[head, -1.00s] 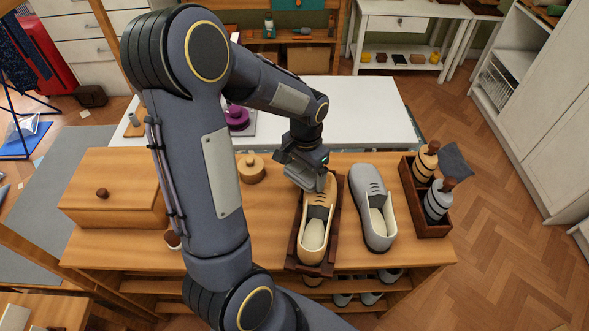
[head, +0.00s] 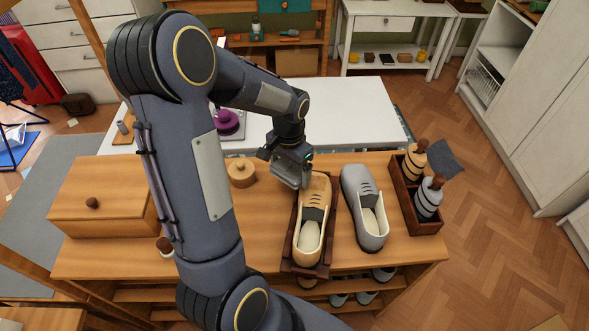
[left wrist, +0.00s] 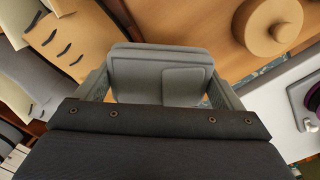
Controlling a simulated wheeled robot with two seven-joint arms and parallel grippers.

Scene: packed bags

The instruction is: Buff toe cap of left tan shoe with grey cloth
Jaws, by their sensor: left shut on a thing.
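The tan shoe (head: 316,190) sits in a dark wooden cradle (head: 290,263) on the wooden bench, its toe pointing away from me. It also shows at the upper left of the left wrist view (left wrist: 75,40). My left gripper (head: 291,166) is at the left side of the toe cap, shut on the folded grey cloth (left wrist: 160,75), which spans both fingers. In the head view the cloth is close beside the toe; I cannot tell whether it touches. My right gripper is not in view.
A grey shoe (head: 366,208) stands close right of the tan one. A round wooden pot (head: 241,172) and a lidded box (head: 100,197) stand left.

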